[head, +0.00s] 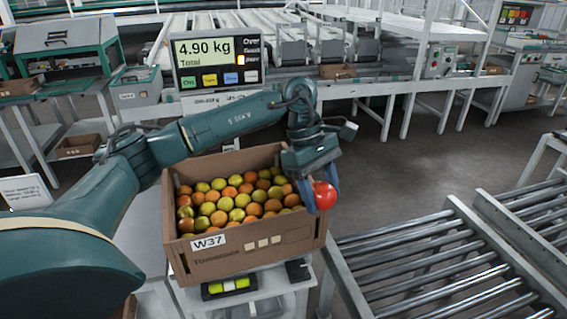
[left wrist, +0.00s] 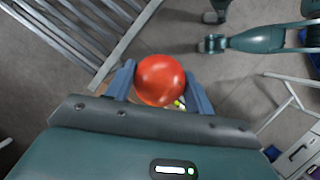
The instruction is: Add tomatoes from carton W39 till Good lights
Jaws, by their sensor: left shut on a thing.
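My left gripper (head: 322,192) is shut on a red tomato (head: 324,195), held by the right end of the carton labelled W37 (head: 215,262). In the left wrist view the red tomato (left wrist: 160,80) sits between both fingers. The W37 carton is full of orange and yellow-green tomatoes (head: 240,200). No label W39 is readable. The display (head: 218,62) reads 4.90 kg, Total; a yellow lamp is lit beside its bottom status label, too small to read surely. My right gripper (left wrist: 212,44) shows small in the left wrist view; its jaws are unclear.
A roller conveyor (head: 430,265) lies to the right of the carton, with bare floor (head: 400,170) behind it. A bench with machinery (head: 300,50) stands at the back. A small unit with a green-yellow strip (head: 229,286) is below the carton's front.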

